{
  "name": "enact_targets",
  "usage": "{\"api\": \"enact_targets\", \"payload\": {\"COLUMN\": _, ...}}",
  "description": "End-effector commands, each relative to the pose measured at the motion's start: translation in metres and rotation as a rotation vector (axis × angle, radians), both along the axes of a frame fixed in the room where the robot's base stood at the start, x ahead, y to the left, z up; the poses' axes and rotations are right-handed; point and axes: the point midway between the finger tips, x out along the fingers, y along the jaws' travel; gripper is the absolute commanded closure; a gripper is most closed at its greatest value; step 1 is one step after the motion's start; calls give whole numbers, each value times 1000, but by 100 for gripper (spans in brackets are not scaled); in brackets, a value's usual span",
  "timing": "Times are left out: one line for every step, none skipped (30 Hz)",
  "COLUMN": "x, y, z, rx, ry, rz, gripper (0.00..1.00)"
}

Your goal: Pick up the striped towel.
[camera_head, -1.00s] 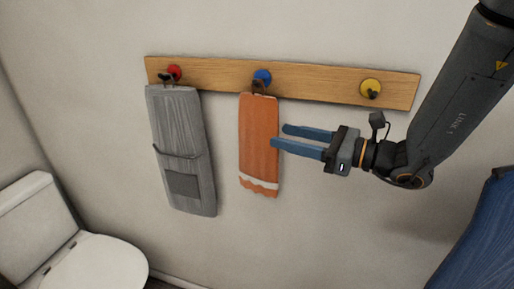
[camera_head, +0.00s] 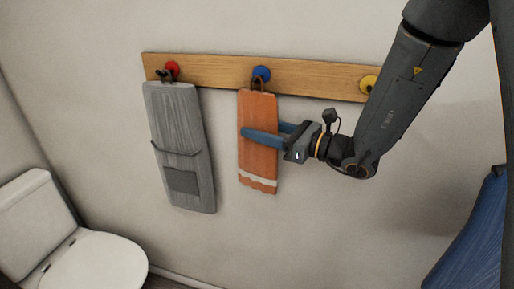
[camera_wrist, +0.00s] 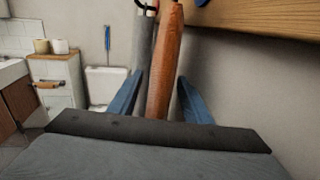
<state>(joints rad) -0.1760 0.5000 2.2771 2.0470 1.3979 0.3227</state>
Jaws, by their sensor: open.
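The striped towel (camera_head: 258,165) is orange with a white band near its lower end. It hangs by a loop from the blue peg (camera_head: 261,74) on a wooden rail. My gripper (camera_head: 256,130) is open and reaches in from the right at the towel's upper middle. One blue finger is in front of the towel and the other passes behind it, its tip hidden. In the wrist view the towel (camera_wrist: 165,75) is seen edge-on between the two spread fingers. I cannot tell whether either finger touches it.
A grey apron (camera_head: 180,145) hangs from the red peg (camera_head: 171,69) to the left. The rail (camera_head: 215,73) also has a yellow peg (camera_head: 368,83), partly hidden by my arm. A white toilet (camera_head: 95,262) stands lower left, and blue cloth (camera_head: 478,235) is at the right edge.

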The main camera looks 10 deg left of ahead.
Motion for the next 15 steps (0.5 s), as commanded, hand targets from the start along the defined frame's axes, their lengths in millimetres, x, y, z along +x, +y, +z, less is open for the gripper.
{"api": "enact_targets", "payload": {"x": 1, "y": 4, "z": 1, "rx": 0, "ry": 1, "rz": 0, "gripper": 56}}
{"api": "enact_targets", "payload": {"x": 2, "y": 6, "z": 1, "rx": 0, "ry": 1, "rz": 0, "gripper": 56}}
{"api": "enact_targets", "payload": {"x": 3, "y": 7, "z": 0, "rx": 0, "ry": 0, "rz": -1, "gripper": 56}}
{"api": "enact_targets", "payload": {"x": 3, "y": 8, "z": 0, "rx": 0, "ry": 0, "rz": -1, "gripper": 56}}
{"api": "enact_targets", "payload": {"x": 3, "y": 8, "z": 0, "rx": 0, "ry": 0, "rz": -1, "gripper": 56}}
{"api": "enact_targets", "payload": {"x": 3, "y": 8, "z": 0, "rx": 0, "ry": 0, "rz": -1, "gripper": 56}}
{"api": "enact_targets", "payload": {"x": 3, "y": 8, "z": 0, "rx": 0, "ry": 0, "rz": -1, "gripper": 56}}
{"api": "enact_targets", "payload": {"x": 3, "y": 8, "z": 0, "rx": 0, "ry": 0, "rz": -1, "gripper": 56}}
{"api": "enact_targets", "payload": {"x": 3, "y": 8, "z": -1, "rx": 0, "ry": 0, "rz": -1, "gripper": 56}}
{"api": "enact_targets", "payload": {"x": 3, "y": 8, "z": -1, "rx": 0, "ry": 0, "rz": -1, "gripper": 56}}
{"api": "enact_targets", "payload": {"x": 3, "y": 8, "z": -1, "rx": -1, "ry": 0, "rz": -1, "gripper": 61}}
{"api": "enact_targets", "payload": {"x": 3, "y": 8, "z": -1, "rx": -1, "ry": 0, "rz": -1, "gripper": 67}}
{"api": "enact_targets", "payload": {"x": 3, "y": 7, "z": -1, "rx": -1, "ry": 0, "rz": -1, "gripper": 72}}
{"api": "enact_targets", "payload": {"x": 3, "y": 7, "z": -1, "rx": -1, "ry": 0, "rz": -1, "gripper": 78}}
{"api": "enact_targets", "payload": {"x": 3, "y": 7, "z": -1, "rx": -1, "ry": 0, "rz": -1, "gripper": 84}}
